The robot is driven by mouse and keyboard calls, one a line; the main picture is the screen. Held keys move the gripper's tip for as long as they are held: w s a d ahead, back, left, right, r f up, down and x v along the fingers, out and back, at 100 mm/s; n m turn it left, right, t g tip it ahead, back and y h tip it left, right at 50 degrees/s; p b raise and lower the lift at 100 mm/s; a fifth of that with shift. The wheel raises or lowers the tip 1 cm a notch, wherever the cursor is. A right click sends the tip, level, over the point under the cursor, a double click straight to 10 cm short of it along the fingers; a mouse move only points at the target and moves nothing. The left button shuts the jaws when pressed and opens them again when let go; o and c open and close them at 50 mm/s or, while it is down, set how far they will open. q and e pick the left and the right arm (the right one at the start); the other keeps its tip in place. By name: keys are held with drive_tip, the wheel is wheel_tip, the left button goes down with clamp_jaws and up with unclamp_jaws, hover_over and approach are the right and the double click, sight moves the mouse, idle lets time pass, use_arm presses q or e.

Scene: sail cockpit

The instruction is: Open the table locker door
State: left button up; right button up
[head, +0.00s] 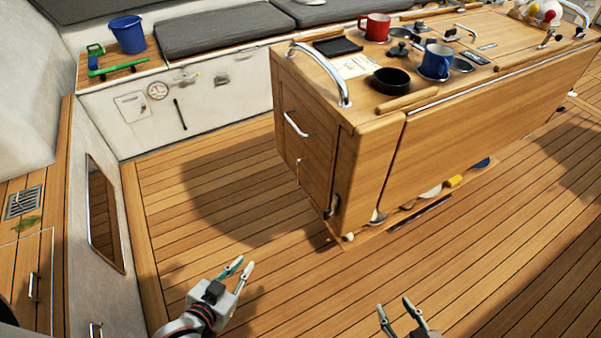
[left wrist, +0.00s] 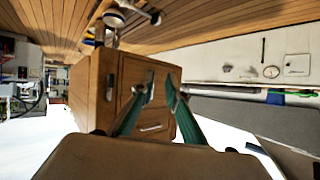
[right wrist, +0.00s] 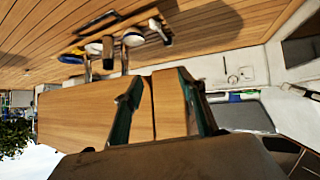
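The wooden cockpit table (head: 365,165) stands in the upper middle of the head view. Its near end bears the locker front (head: 305,138), which looks shut, with a silver bar handle (head: 295,124). Smaller fittings sit lower on that end. The table end also shows inverted in the left wrist view, with a handle (left wrist: 151,127) between the fingers. My left gripper (head: 241,267) is open and empty, over the floor in front of the table end, apart from it. My right gripper (head: 394,304) is open and empty at the bottom, further right, also apart from the table.
On the table top are a red mug (head: 375,27), a blue mug (head: 436,61), a black bowl (head: 391,81) and a steel rail (head: 322,71). Several items lie beneath the table. A bench with grey cushions (head: 226,30) and a blue bucket (head: 127,34) lines the back. The plank floor (head: 215,190) is clear.

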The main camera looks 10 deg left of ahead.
sight(298, 183)
use_arm(q)
drive_tip(key=w+d+m+h+b, duration=0.1)
drive_tip(key=w+d+h+b, duration=0.2)
drive_tip(key=w, duration=0.8)
drive_tip(key=w+d+m+h+b, duration=0.2)
drive_tip(key=w+b, duration=0.3)
drive_tip(key=w, duration=0.6)
drive_tip(key=w+d+m+t+h+b, duration=0.1)
drive_tip(key=w+d+h+b, duration=0.3)
drive_tip(key=w, duration=0.8)
drive_tip(key=shift+d+r+b, duration=0.15)
drive_tip(key=shift+d+b, duration=0.35)
drive_tip(key=shift+b, duration=0.05)
drive_tip(key=shift+w+d+r, duration=0.1)
drive_tip(key=shift+w, duration=0.05)
use_arm(e)
drive_tip(key=shift+t+y, duration=0.3)
drive_tip(key=shift+y, duration=0.1)
drive_tip(key=f, duration=0.1)
drive_tip(key=w+a+f, duration=0.2)
drive_tip(key=shift+w+a+f, duration=0.1)
drive_tip(key=shift+w+f, duration=0.1)
drive_tip(key=shift+f, duration=0.2)
